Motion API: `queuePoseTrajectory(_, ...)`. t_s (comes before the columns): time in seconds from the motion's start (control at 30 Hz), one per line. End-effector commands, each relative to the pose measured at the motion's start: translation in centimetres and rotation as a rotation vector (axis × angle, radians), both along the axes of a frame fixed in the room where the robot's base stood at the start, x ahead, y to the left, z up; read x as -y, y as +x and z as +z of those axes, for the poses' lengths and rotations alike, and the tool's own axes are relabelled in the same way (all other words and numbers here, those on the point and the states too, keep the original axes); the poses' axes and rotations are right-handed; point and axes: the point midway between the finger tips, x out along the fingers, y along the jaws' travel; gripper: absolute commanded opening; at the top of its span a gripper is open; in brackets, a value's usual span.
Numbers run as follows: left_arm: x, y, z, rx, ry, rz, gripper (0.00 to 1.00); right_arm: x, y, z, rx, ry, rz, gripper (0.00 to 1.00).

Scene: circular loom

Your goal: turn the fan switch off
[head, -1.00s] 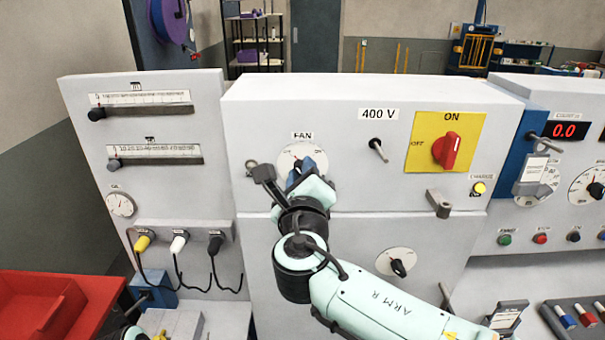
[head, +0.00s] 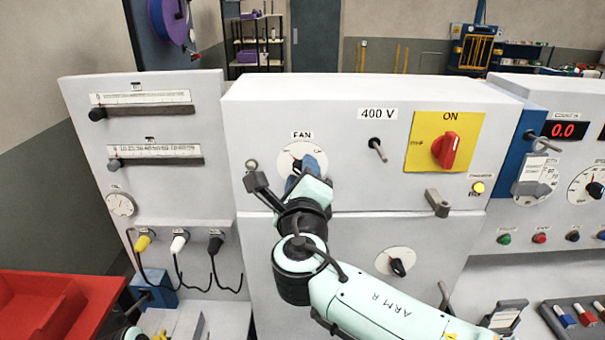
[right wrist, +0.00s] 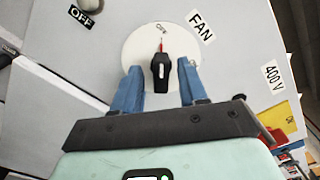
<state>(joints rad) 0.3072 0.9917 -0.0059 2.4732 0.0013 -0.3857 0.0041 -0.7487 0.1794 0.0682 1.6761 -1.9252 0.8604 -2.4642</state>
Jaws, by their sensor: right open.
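The fan switch is a black knob (right wrist: 160,72) with a red pointer line on a round white dial (right wrist: 186,50) beside the FAN label (right wrist: 201,25). In the right wrist view the pointer aims at small lettering on the dial's upper edge, which I cannot read surely. In the head view the dial (head: 287,160) is partly covered by my right gripper (head: 305,168). My right gripper is open, with its two blue fingers (right wrist: 159,88) on either side of the knob and visible gaps between. My left gripper is not seen.
Right of the dial are a black toggle lever (head: 377,149) under 400 V and a red rotary switch (head: 446,150) on a yellow plate. An OFF label (right wrist: 82,15) and a round knob (right wrist: 90,4) lie near the dial. A second dial (head: 396,262) is below.

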Motion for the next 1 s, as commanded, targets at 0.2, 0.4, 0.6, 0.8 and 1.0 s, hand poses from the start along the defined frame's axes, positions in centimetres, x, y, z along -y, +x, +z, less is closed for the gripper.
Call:
queuePoseTrajectory(0.2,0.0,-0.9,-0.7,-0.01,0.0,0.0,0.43,-0.1,-3.0,0.0,0.001,0.002,0.004,0.43)
queuePoseTrajectory(0.4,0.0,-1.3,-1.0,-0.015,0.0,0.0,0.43,0.0,-5.9,0.1,0.003,0.001,0.003,0.43)
queuePoseTrajectory(0.6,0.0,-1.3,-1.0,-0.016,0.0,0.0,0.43,0.0,-6.9,0.1,0.003,0.0,0.001,0.43)
queuePoseTrajectory(0.8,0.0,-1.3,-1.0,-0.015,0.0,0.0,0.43,0.0,-6.8,0.1,0.003,0.001,0.001,0.43)
queuePoseTrajectory(1.0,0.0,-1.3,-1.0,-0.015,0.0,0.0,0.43,0.0,-6.8,0.1,0.003,0.001,0.001,0.43)
